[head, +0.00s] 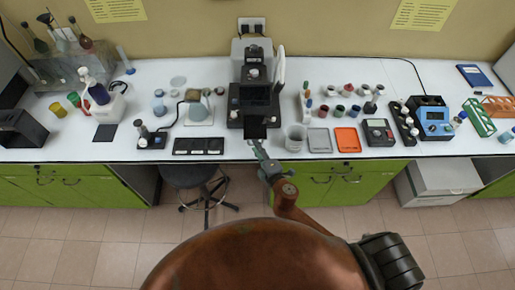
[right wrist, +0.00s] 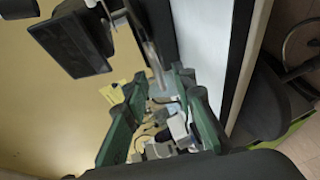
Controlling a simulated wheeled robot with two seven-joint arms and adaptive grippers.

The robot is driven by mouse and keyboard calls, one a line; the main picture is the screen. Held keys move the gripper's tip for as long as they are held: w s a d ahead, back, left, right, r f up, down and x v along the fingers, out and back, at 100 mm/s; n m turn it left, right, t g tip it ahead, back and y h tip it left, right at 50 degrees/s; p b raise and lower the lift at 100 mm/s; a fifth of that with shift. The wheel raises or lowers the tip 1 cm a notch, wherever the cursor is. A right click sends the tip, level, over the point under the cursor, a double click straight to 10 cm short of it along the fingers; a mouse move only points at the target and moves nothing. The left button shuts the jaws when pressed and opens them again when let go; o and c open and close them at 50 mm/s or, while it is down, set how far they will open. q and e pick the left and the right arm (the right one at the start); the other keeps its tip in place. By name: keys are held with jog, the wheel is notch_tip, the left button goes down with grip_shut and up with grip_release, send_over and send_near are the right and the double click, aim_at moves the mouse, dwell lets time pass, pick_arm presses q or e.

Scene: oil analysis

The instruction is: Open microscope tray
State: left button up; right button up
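The microscope (head: 255,85) stands at the back middle of the white bench, a dark and grey instrument with a black base. A small dark part (head: 256,131) juts from its front toward the bench edge; I cannot tell how far the tray is out. My right gripper (head: 257,146) is at the bench's front edge, just below that part; contact is unclear. In the right wrist view its green fingers (right wrist: 160,82) stand apart with nothing clearly between them. A dark rectangular part (right wrist: 70,38) is at the upper left there, outside the fingers. My left gripper is not in view.
A clear beaker (head: 295,138), a grey tray (head: 319,140) and an orange tray (head: 347,140) stand right of the microscope. A black panel (head: 198,146) lies to the left near the edge. A stool (head: 195,178) is below the bench.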

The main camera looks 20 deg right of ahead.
jog(key=v, duration=1.2)
jog(key=shift+f, duration=0.1)
jog(key=s+d+f+m+g+h+b, duration=0.1)
jog(key=s+d+f+m+g, duration=0.15)
jog(key=f, duration=0.95)
jog(key=s+d+f+m+g, duration=0.2)
jog(key=s+d+f, duration=0.15)
jog(key=f, duration=0.85)
jog(key=s+d+f+m+g+h+b, duration=0.1)
jog(key=s+d+f+m+g, duration=0.25)
jog(key=f, duration=0.95)
jog(key=s+d+f+m+g, duration=0.2)
jog(key=s+d+f+m, duration=0.15)
jog(key=s+f, duration=0.85)
jog(key=s+f+m+g, duration=0.2)
jog(key=s+f, duration=0.4)
jog(key=s, duration=0.4)
jog(key=s+f+m+g+b, duration=0.1)
jog(key=s+f, duration=0.4)
jog(key=s, duration=0.5)
jog(key=shift+s+f+m+g, duration=0.3)
jog(key=shift+m+g, duration=0.5)
jog(key=shift+m, duration=0.35)
